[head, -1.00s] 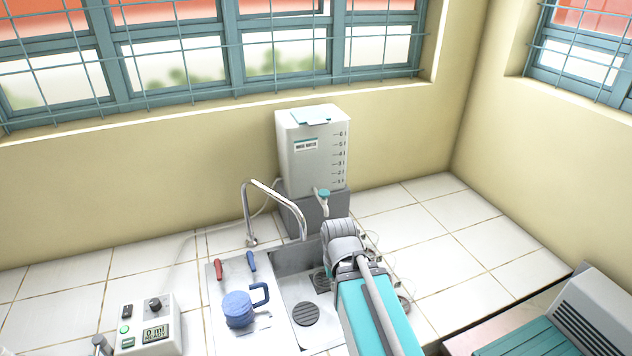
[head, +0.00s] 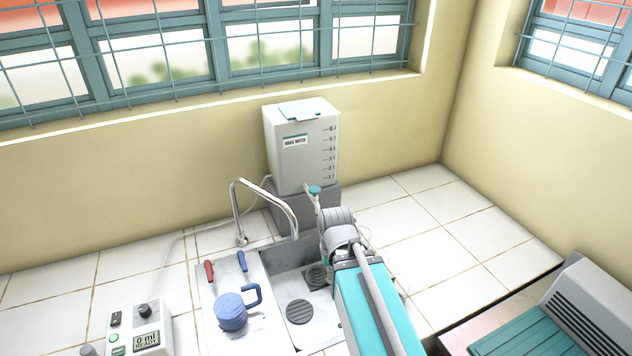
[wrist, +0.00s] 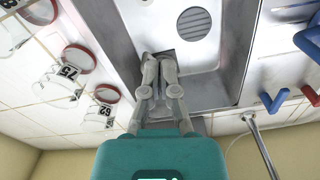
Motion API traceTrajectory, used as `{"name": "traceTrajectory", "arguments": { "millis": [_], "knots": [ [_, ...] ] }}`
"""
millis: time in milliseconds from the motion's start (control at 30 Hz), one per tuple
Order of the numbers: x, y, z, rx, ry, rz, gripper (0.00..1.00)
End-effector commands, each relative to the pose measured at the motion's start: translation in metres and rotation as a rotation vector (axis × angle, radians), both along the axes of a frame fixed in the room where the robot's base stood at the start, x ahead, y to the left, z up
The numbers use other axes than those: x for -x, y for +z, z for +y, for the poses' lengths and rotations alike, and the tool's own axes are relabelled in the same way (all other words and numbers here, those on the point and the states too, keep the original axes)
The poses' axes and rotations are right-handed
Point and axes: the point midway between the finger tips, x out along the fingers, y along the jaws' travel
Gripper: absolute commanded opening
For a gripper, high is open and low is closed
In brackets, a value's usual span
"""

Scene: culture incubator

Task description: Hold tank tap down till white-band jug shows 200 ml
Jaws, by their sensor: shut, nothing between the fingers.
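The white tank (head: 290,165) stands on a grey block behind the sink, with a teal-topped tap (head: 314,190) low on its front. My gripper (wrist: 160,58) is shut and empty, pointing over the sink in the wrist view. In the head view my arm hides the fingers, and its wrist shows just in front of and below the tap. I cannot tell any contact with the tap. A blue jug (head: 231,314) with a handle stands on the drainboard left of the sink. I cannot make out a white-band jug, nor any jug under the tap.
Clear vessels with red rims, one marked 75 (wrist: 60,85) and one 62 (wrist: 100,108), stand beside the sink (head: 300,330). A curved faucet (head: 236,205) rises behind it. Red and blue handles (head: 209,270) lie left. A box display (head: 146,339) reads 0 ml, READY.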

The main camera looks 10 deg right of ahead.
Motion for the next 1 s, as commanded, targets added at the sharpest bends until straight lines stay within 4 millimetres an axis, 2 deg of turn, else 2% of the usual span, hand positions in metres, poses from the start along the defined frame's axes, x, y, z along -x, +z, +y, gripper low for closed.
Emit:
{"name": "traceTrajectory", "arguments": {
  "millis": [267,1000],
  "knots": [
    [-0.026,0.036,0.005,0.0,-0.135,0.0,0.0],
    [-0.131,0.167,0.004,-0.001,-0.764,-0.001,0.0]
  ]
}}
